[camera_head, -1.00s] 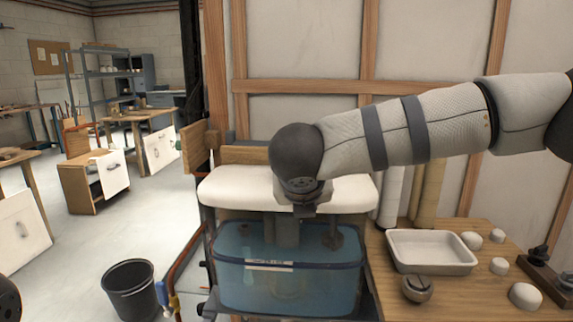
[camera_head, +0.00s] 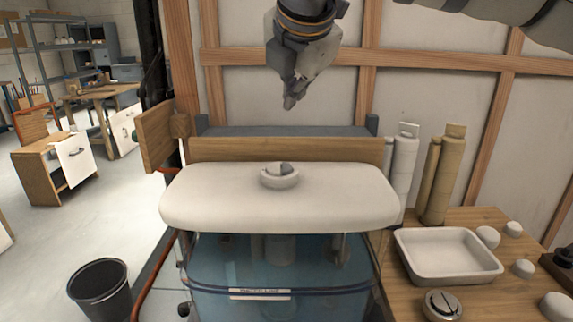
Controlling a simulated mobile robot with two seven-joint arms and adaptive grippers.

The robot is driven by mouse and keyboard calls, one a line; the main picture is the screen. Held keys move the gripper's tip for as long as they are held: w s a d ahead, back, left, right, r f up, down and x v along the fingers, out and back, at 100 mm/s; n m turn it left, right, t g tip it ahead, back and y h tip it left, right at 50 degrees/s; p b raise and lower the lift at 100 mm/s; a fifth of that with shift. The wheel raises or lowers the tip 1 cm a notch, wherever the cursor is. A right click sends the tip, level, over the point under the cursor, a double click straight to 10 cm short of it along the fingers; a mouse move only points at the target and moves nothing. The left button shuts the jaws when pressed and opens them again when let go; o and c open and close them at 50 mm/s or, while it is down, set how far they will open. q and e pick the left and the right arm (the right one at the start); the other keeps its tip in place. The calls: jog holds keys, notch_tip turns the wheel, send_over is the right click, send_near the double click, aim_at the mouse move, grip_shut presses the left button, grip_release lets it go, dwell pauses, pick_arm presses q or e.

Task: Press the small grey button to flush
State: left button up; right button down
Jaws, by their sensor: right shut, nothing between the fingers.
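The small grey button (camera_head: 286,168) sits in a round white collar (camera_head: 280,181) on top of the white cistern lid (camera_head: 215,198). The button looks split, with a grey part showing toward its right side. My right gripper (camera_head: 290,104) hangs above and behind the lid in the picture, its fingers shut, empty and pointing down. It is clearly apart from the button. My left gripper is not in view.
A clear blue tank (camera_head: 325,275) stands under the lid. To the right, a wooden bench (camera_head: 480,280) holds a white tray (camera_head: 449,257), a loose chrome push button (camera_head: 441,304) and several white caps. A black bucket (camera_head: 101,291) stands on the floor at left.

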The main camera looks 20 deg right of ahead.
aim_at(292, 167)
jog(key=shift+w+f, duration=0.1)
jog(key=shift+f, duration=4.3)
jog(key=shift+f, duration=0.15)
jog(key=shift+f, duration=0.3)
jog(key=shift+f, duration=0.55)
jog(key=shift+r, duration=3.5)
